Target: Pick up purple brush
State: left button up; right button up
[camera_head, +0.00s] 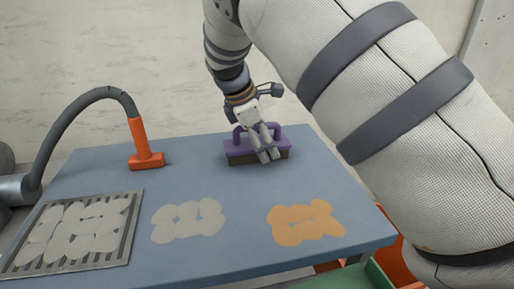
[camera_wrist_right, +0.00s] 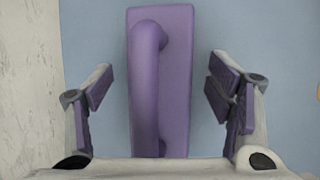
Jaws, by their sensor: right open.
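The purple brush (camera_head: 240,148) lies upright at the back of the blue table, with a dark bristle block below and an arched handle on top. My right gripper (camera_head: 267,155) reaches down from above over the brush. In the right wrist view the brush (camera_wrist_right: 178,90) runs lengthwise between the two open fingers of the right gripper (camera_wrist_right: 160,105), with a gap on each side. The fingers have purple pads and do not touch the brush there. My left gripper is not in view.
The blue table (camera_head: 185,255) carries a grate (camera_head: 125,245) with pale patches at left, a grey-white patch (camera_head: 188,221) and an orange patch (camera_head: 304,223). An orange nozzle (camera_head: 145,150) on a grey hose stands at back left. A green container (camera_head: 362,277) sits below the front right edge.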

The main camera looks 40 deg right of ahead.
jog(key=shift+f, duration=0.25)
dwell(0.6)
jog(key=shift+c, duration=0.4)
jog(key=c, duration=1.3)
